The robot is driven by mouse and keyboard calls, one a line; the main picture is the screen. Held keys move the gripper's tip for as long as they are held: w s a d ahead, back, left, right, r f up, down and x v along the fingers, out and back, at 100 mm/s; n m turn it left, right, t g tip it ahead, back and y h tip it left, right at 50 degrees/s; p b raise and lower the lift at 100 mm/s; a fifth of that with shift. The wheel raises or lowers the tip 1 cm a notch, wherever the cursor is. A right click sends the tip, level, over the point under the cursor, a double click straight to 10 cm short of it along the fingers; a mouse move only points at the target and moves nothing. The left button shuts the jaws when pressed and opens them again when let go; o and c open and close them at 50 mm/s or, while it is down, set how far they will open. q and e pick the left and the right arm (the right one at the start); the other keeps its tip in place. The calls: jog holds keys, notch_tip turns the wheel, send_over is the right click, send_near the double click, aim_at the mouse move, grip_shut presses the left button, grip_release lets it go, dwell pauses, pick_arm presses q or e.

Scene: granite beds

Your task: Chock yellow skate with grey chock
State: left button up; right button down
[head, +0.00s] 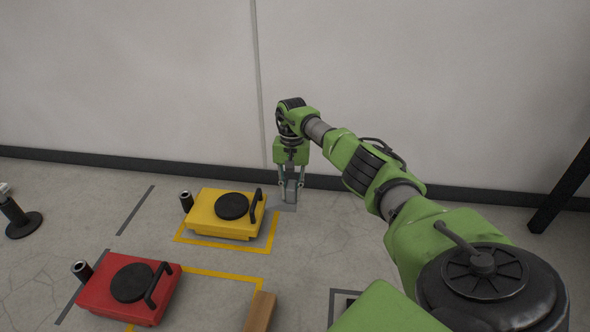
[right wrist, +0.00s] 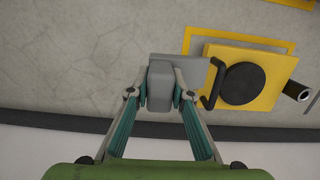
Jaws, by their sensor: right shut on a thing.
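The yellow skate (head: 227,222) stands on the floor left of my right gripper, with a black round pad on top and a black handle on its right side. It also shows in the right wrist view (right wrist: 235,53) at the upper right. My right gripper (head: 291,190) points down and is shut on the grey chock (right wrist: 160,86). The chock is between the fingertips, apart from the skate's handle. I cannot tell whether the chock touches the floor. My left gripper is out of view.
A red skate (head: 105,290) stands at lower left, and a brown block (head: 260,311) lies at the bottom. A black post (head: 17,218) is far left. The wall runs close behind the gripper.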

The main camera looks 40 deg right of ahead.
jog(key=shift+s+d+f, duration=0.2)
jog(key=shift+f, duration=0.2)
jog(key=shift+s+d+f, duration=0.2)
jog(key=shift+f, duration=0.15)
jog(key=shift+f+b, duration=0.65)
jog(key=shift+b, duration=0.05)
notch_tip(320, 180, down, 14)
jog(key=b, duration=1)
jog(key=shift+r, duration=0.25)
jog(key=shift+f+b, duration=0.3)
jog(key=shift+b, duration=0.05)
jog(key=c, duration=1.4)
grip_release()
